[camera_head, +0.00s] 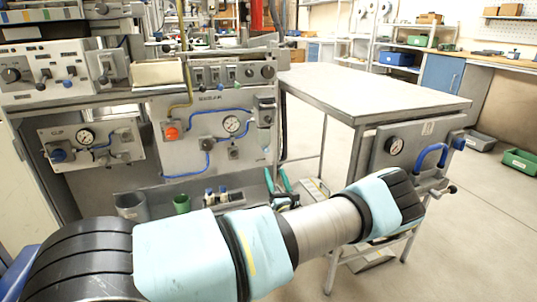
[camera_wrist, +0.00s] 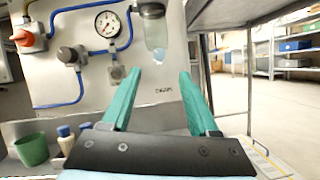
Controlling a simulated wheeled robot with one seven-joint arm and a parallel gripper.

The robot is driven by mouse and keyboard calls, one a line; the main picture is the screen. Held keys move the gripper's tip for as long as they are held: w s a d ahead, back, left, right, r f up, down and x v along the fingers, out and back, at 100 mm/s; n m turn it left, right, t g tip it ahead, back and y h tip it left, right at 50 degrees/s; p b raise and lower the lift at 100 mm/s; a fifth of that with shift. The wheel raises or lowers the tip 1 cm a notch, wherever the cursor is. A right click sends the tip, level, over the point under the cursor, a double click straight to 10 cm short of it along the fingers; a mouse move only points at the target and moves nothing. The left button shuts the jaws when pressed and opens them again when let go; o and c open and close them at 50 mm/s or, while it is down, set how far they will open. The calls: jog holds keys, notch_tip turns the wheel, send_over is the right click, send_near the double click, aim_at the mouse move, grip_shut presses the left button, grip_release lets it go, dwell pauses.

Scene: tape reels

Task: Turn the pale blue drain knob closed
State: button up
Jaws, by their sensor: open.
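The pale blue drain knob (camera_wrist: 158,56) is at the bottom of a clear filter bowl (camera_wrist: 155,32) on the grey panel. In the wrist view it appears just above the gap between my fingertips. My gripper (camera_wrist: 159,72) is open, its two green fingers apart with nothing between them. In the head view the filter bowl (camera_head: 266,115) is at the panel's right edge, and my gripper (camera_head: 277,172) is below it. The knob is too small there to make out clearly. No contact with the knob shows, and its turn position cannot be told.
A pressure gauge (camera_wrist: 107,24), blue tubing and a red knob (camera_wrist: 28,38) are on the panel to the left. A green cup (camera_wrist: 32,149) and small bottles stand on the shelf below. A metal table (camera_head: 375,92) stands close on the right.

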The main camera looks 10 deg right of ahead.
aim_at(267, 151)
jog(key=x, duration=0.9)
jog(key=shift+w, duration=0.15)
grip_shut()
